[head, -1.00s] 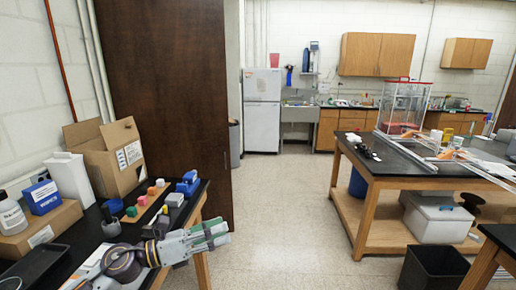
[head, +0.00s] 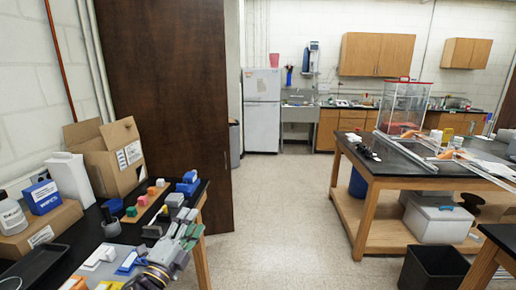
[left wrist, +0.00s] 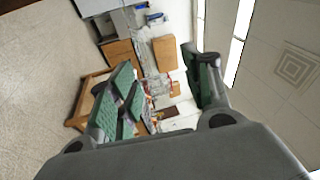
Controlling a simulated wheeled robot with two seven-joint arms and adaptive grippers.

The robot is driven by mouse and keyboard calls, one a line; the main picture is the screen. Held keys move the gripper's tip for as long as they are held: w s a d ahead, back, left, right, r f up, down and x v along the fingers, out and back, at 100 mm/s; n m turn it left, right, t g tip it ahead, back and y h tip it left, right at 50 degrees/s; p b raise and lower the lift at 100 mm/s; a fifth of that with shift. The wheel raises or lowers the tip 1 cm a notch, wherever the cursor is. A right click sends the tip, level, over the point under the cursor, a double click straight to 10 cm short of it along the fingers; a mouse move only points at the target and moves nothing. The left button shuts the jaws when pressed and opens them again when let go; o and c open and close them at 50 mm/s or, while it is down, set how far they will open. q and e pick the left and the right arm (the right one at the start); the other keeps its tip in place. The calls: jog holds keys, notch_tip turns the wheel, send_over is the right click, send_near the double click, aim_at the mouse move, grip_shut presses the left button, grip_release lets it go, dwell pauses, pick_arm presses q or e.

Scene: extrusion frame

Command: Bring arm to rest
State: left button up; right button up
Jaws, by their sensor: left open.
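My left gripper (head: 183,236) shows at the lower left of the head view, in front of the right edge of the black bench on the left. Its fingers point up and away from me. In the left wrist view the two green-padded fingers (left wrist: 165,95) stand wide apart with nothing between them. Beyond them that view shows the floor, cabinets and ceiling at a tilt. My right gripper is in neither view.
The left bench holds an open cardboard box (head: 108,160), small coloured blocks (head: 131,212) and a black tray (head: 35,265). A dark door (head: 165,100) stands behind it. A black bin (head: 432,268) stands at right. The middle floor (head: 285,215) is clear.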

pick_arm(q)
jog(key=s+a+f+n+g+y, duration=0.35)
jog(key=f+n, duration=0.25)
jog(key=f, duration=0.2)
jog(key=s+a+f+n+g+y, duration=0.3)
jog(key=f+n+y, duration=0.1)
jog(key=f+n, duration=0.35)
jog(key=s+d+f+n+g+h, duration=0.1)
jog(key=s+d+f+n+g, duration=0.1)
jog(key=s+f+g, duration=0.55)
jog(key=s+d+f+n+g+h, duration=0.1)
jog(key=s+f+n+g, duration=0.2)
jog(key=s, duration=0.8)
notch_tip(320, 180, down, 35)
jog(key=s, duration=0.3)
jog(key=s+a+f, duration=0.1)
jog(key=s+f, duration=0.8)
jog(key=s, duration=0.1)
jog(key=s+a+f+g, duration=0.1)
jog(key=s+a+f, duration=0.1)
jog(key=s+f, duration=0.8)
jog(key=shift+s+a, duration=0.3)
jog(key=shift+s, duration=0.5)
jog(key=shift+m, duration=0.25)
